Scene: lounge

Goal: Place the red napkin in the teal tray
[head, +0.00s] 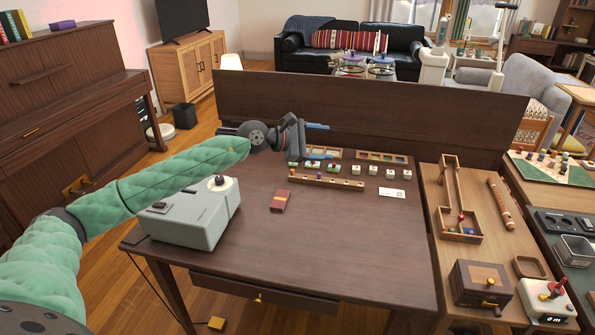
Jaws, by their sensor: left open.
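I cannot make out a teal tray in the head view. My left gripper (320,141) reaches over the back of the desk, beyond the dark red piece and to its right. Its two blue-tipped fingers are apart and nothing shows between them. My right gripper is not in view.
A grey box with a round knob (196,218) stands at the desk's left. A wooden rail with pegs (335,183), several small blocks and a white card (392,193) lie toward the back. The desk's front right is clear.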

